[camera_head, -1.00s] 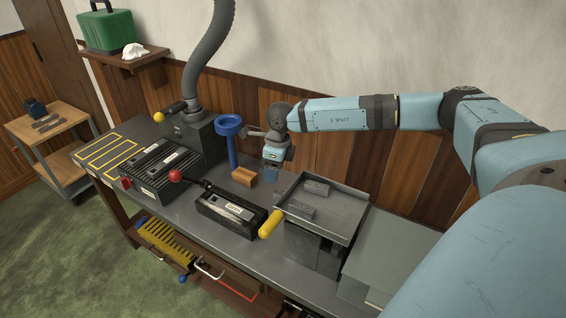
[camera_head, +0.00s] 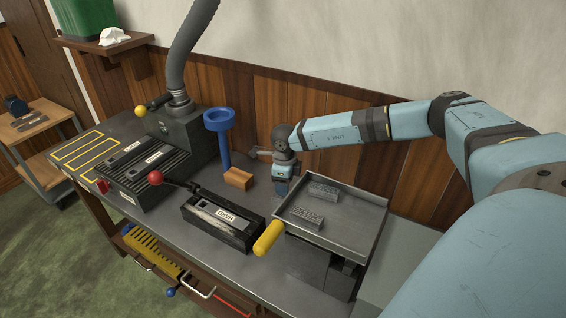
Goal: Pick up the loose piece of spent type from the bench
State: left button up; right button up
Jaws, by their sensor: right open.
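My right gripper (camera_head: 281,190) points down over the bench (camera_head: 178,219), between the wooden block and the grey metal tray (camera_head: 353,239). It is open, and I see nothing held in it. Two small grey blocks with raised marks, which look like type, lie in the tray: one nearer the front (camera_head: 307,217) and one further back (camera_head: 323,191). I cannot make out a loose piece of type on the bench top itself; the gripper and tray edge hide part of the surface there. My left gripper is not in view.
The wooden block (camera_head: 238,179) and a blue funnel stand (camera_head: 220,122) stand left of the gripper. A labelled black mould box (camera_head: 221,218), a yellow handle (camera_head: 268,238) and a red-knobbed lever (camera_head: 156,178) are in front. A wood-panelled wall (camera_head: 263,104) is close behind.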

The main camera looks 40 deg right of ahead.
jog(key=f, duration=0.6)
jog(key=shift+a, duration=0.25)
jog(key=shift+r, duration=0.1)
grip_shut()
